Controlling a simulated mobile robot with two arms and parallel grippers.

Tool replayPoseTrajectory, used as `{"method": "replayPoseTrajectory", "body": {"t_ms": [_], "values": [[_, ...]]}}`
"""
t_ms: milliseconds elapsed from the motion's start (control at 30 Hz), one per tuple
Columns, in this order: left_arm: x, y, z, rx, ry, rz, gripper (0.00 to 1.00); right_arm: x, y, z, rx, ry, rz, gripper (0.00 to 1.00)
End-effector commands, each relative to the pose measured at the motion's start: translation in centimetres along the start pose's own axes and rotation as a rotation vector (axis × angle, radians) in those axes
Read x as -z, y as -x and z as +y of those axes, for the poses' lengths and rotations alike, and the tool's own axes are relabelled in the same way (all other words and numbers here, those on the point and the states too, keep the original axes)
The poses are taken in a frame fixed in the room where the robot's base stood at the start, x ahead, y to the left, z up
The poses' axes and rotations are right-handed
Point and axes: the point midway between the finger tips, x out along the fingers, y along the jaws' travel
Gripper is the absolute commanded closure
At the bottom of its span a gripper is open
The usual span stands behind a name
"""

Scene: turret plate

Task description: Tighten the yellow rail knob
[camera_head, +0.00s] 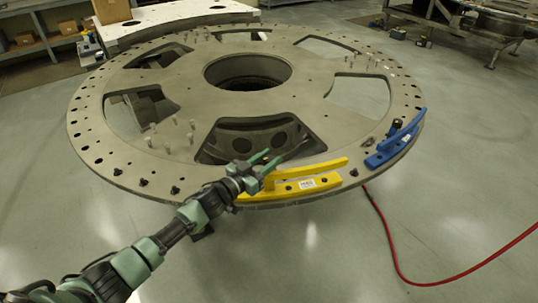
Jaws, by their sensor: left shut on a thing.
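The yellow rail (322,184) lies along the near edge of the large round turret plate (158,65). It has a raised bar, a white label and dark bolts. My left gripper (264,167) comes in from the lower left and is at the rail's left end. Its green fingers are shut on the yellow rail's knob, which they hide almost wholly. How far the knob is turned cannot be seen. My right gripper is not in view.
A blue rail (396,143) with a black knob (397,124) sits right of the yellow one. The plate has large openings and several upright pins. A red hose (394,255) lies on the floor at right. Open floor surrounds the plate's front and right.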

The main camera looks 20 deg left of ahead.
Motion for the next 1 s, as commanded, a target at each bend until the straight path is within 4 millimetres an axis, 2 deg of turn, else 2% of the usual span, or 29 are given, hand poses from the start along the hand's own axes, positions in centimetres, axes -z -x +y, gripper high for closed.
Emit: {"method": "replayPoseTrajectory", "body": {"t_ms": [400, 967, 1000], "values": [[-0.1, -0.1, -0.2, -0.212, -0.003, 0.000, 1.00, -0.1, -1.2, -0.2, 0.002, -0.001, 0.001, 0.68], [0.1, -0.1, 0.0, -0.250, 0.000, 0.002, 1.00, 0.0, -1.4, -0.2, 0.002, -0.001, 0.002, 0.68], [0.1, -0.1, 0.0, -0.250, 0.000, 0.002, 0.64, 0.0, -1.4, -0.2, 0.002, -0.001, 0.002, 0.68]]}}
